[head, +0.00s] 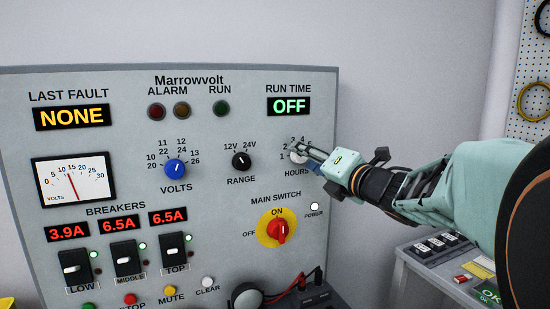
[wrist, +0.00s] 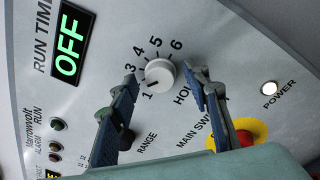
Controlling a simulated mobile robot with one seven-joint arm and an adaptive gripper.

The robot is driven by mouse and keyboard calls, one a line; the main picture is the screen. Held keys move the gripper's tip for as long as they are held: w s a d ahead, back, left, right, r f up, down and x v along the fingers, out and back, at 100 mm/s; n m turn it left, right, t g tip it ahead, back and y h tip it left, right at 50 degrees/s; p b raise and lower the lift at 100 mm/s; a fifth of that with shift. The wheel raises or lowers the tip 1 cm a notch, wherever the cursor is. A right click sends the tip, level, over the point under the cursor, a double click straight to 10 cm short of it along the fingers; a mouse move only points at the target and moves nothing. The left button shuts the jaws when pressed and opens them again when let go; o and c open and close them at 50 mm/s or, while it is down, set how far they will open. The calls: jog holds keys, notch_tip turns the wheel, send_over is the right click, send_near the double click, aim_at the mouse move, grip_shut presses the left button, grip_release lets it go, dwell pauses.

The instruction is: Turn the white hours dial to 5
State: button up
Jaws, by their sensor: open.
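The white hours dial (wrist: 160,71) is a small round knob on the panel, with numbers 1 to 6 around it in the wrist view. A dark mark on its rim seems to point towards 1. In the head view the dial (head: 297,157) is partly hidden by my fingers. My gripper (wrist: 159,84) is open, with one fingertip on each side of the dial and a visible gap to it on both sides. In the head view my gripper (head: 304,157) reaches in from the right at the dial. How far the tips are from the panel face is hard to tell.
The black range knob (head: 241,161) and blue volts knob (head: 174,170) lie left of the dial. The red main switch (head: 281,231) on its yellow plate is below. The run time display (head: 289,106) above reads OFF. A side bench (head: 428,281) stands lower right.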

jog(key=shift+c, duration=0.4)
jog(key=c, duration=1.1)
jog(key=shift+m, duration=0.4)
jog(key=m+b, duration=0.1)
jog(key=m, duration=0.2)
jog(key=shift+f, duration=0.1)
jog(key=m, duration=0.5)
jog(key=m+t, duration=0.1)
jog(key=m, duration=0.5)
jog(key=shift+a+m+h, duration=0.15)
jog(key=shift+m+h, duration=0.15)
jog(key=shift+h, duration=0.1)
jog(key=m, duration=0.3)
jog(key=m+p, duration=0.1)
jog(key=m, duration=0.3)
jog(key=shift+s+a+f+t+h+p, duration=0.1)
jog(key=shift+t+h+p, duration=0.2)
jog(key=shift+m, duration=0.3)
